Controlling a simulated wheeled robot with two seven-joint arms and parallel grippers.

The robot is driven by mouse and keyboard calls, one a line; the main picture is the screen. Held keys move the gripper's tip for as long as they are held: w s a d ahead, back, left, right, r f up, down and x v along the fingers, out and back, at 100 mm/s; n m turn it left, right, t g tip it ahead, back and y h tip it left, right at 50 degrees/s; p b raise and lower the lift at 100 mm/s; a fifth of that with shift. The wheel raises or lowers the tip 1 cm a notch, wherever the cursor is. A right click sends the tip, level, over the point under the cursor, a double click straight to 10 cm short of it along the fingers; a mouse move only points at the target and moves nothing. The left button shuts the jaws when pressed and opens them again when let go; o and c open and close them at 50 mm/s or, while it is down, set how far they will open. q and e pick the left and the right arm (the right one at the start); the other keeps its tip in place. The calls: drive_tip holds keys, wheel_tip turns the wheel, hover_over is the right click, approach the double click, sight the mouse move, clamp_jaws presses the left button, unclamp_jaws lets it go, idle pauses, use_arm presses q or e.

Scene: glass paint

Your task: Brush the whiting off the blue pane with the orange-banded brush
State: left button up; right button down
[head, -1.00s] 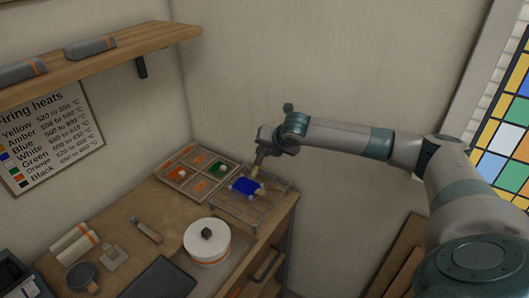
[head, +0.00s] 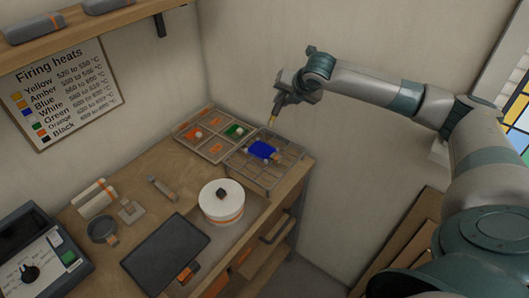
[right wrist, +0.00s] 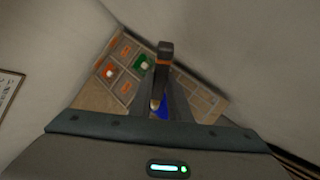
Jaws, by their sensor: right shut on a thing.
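The blue pane (head: 261,149) lies flat on a wire rack (head: 287,167) at the back right of the bench. Small pale marks show on it, too small to tell apart. My right gripper (head: 279,104) is shut on the brush (head: 273,119), which points down, its pale tip apart from the pane and above its far side. In the right wrist view the brush (right wrist: 162,65) shows its dark handle and orange band, with part of the blue pane (right wrist: 164,107) behind it. My left gripper is in neither view.
A divided tray (head: 209,150) with orange and green pieces stands left of the rack. A white pot (head: 221,207) with a dark knob stands in front. A dark flat board (head: 165,253) and a control box (head: 38,255) are nearer. Walls close the back.

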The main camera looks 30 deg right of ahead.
drive_tip(key=shift+r, duration=2.5)
drive_tip(key=shift+a+f, duration=0.1)
drive_tip(key=s+a+f+b, duration=0.2)
drive_tip(key=s+a+b, duration=0.2)
drive_tip(key=a+b, duration=0.4)
drive_tip(key=s+a+f+b, duration=0.2)
drive_tip(key=s+a+b, duration=0.2)
drive_tip(key=a, duration=1.2)
drive_tip(key=b, duration=0.3)
drive_tip(key=shift+a+f+n+y+b, duration=0.3)
drive_tip(key=shift+f+b, duration=0.05)
drive_tip(key=shift+f, duration=0.05)
